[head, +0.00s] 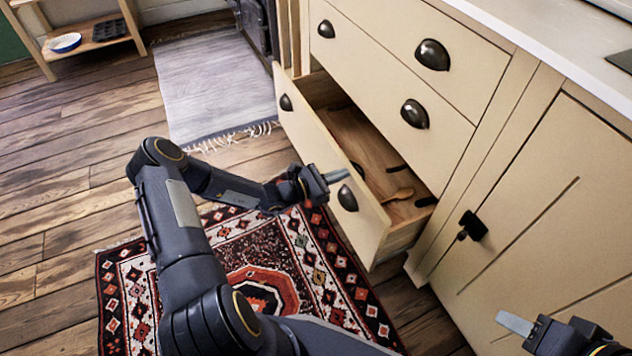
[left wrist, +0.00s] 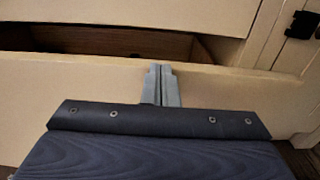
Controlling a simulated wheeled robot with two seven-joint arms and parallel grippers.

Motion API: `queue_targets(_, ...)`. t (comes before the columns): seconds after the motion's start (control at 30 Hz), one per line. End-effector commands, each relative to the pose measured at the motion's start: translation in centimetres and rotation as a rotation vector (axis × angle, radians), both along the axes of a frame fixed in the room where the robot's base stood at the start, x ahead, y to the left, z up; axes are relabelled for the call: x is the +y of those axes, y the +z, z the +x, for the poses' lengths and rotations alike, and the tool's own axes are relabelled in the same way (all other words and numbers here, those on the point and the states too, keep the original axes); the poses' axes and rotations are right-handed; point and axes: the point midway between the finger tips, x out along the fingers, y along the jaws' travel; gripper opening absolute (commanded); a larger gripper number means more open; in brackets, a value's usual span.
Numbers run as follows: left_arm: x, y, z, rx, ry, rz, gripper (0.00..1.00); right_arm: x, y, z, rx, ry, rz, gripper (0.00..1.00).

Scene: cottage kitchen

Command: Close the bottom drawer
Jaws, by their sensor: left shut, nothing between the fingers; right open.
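The bottom drawer (head: 325,165) of the cream cabinet is pulled open, with its wooden inside showing. It has two dark cup handles, one near the left end (head: 286,102) and one (head: 347,198) near the right. A wooden spoon and dark utensils lie inside it. My left gripper (head: 336,175) is shut and empty at the drawer front, just above the right handle. In the left wrist view its fingertips (left wrist: 161,76) overlap the drawer front's top edge (left wrist: 90,72); I cannot tell if they touch. My right gripper (head: 520,330) is at the lower right, in front of the cabinet door, only partly in view.
Closed drawers (head: 400,55) sit above the open one. A cabinet door (head: 545,200) with a black latch (head: 472,226) is to the right. A patterned rug (head: 262,270) and a grey rug (head: 215,88) lie on the wooden floor. A low shelf (head: 85,42) stands far left.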

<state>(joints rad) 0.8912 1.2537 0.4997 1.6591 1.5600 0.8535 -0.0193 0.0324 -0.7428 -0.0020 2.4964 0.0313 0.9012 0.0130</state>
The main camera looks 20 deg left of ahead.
Motion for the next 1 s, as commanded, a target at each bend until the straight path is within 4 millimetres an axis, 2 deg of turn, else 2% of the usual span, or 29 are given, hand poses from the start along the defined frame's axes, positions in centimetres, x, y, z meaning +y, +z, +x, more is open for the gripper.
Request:
queue_targets(0.03,-1.2,0.0,1.1,-0.002,-0.005,-0.002,0.00,0.0,-0.1,0.0,0.000,0.000,0.000,0.48)
queue_targets(0.2,-3.9,0.0,4.3,-0.002,-0.003,-0.002,0.00,0.0,-0.3,0.0,0.000,0.000,0.000,0.48)
queue_targets(0.5,-7.1,-0.1,8.2,-0.002,-0.002,0.001,0.00,0.0,-0.8,0.0,0.000,0.000,0.000,0.48)
queue_targets(0.7,-8.0,0.0,9.3,-0.001,0.000,-0.001,0.00,0.0,-1.0,0.0,0.000,0.000,0.000,0.48)
queue_targets(1.0,-8.2,0.0,9.6,0.000,0.000,0.000,0.00,0.0,-1.0,0.0,0.000,0.000,0.000,0.48)
